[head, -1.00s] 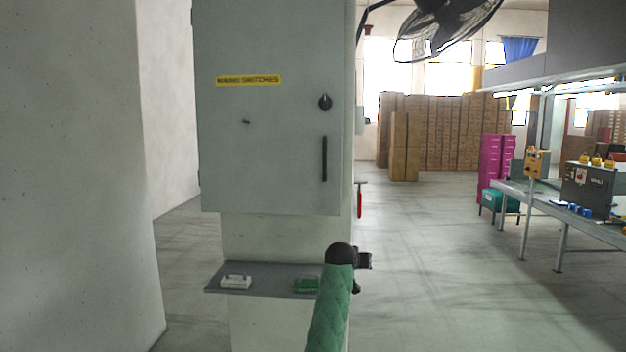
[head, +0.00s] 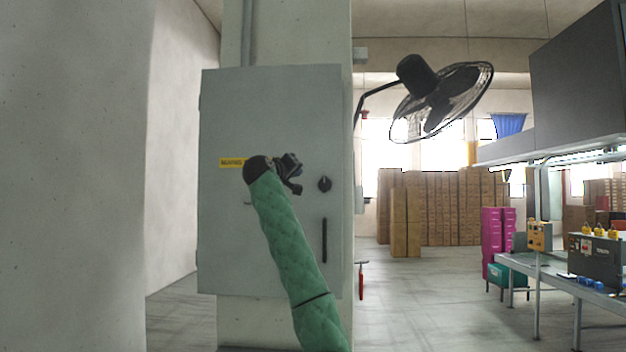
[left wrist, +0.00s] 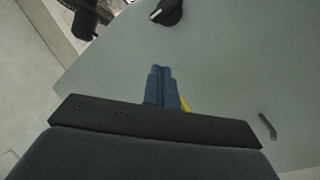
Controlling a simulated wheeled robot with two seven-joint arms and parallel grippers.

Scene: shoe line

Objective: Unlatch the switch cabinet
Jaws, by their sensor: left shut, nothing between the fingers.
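The grey switch cabinet (head: 270,110) is on the pillar with its door shut. A black rotary knob (head: 325,184) with a pale mark is on the door's right side; it also shows at the top of the left wrist view (left wrist: 166,12). A black vertical bar handle (head: 325,240) is below it. My left gripper (head: 293,168) is in front of the door, left of and slightly above the knob. Its blue fingers (left wrist: 161,86) are shut and empty, apart from the knob. My arm covers part of the yellow label (head: 231,162). My right gripper is not in view.
A small dark fitting (left wrist: 267,126) is on the door. A wall fan (head: 440,100) hangs right of the pillar. A workbench (head: 550,270) with equipment and stacked cartons (head: 440,205) stand farther right. Open floor lies between pillar and bench.

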